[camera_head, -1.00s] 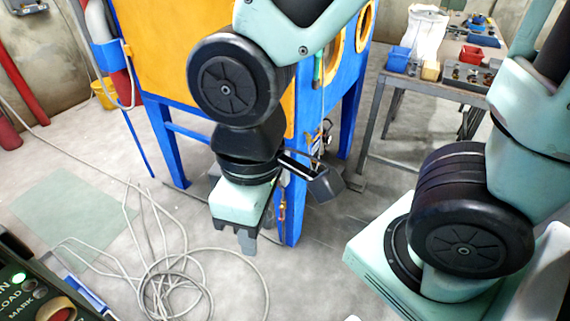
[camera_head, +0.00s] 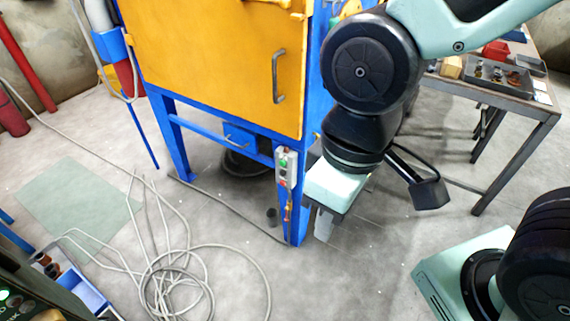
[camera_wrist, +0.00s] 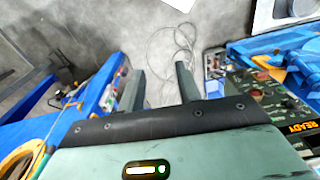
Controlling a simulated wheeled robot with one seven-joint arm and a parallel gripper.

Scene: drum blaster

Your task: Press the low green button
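A grey control box (camera_head: 286,167) with small buttons is mounted on the front right blue leg of the orange and blue machine (camera_head: 215,65). A green button (camera_head: 282,164) shows on its face, with red parts above and below. The buttons are too small to tell apart fully. My gripper (camera_head: 323,227) points down just right of the leg, apart from the box, its fingertips lower in the picture than the buttons. In the wrist view my gripper (camera_wrist: 160,84) has its two fingers apart with nothing between them. The green button cannot be made out there.
Looped grey hoses (camera_head: 180,280) lie on the floor left of the leg. A metal table (camera_head: 500,85) with trays stands at right. A dark green panel (camera_head: 30,290) with a lit green lamp is at bottom left. Floor between leg and table is clear.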

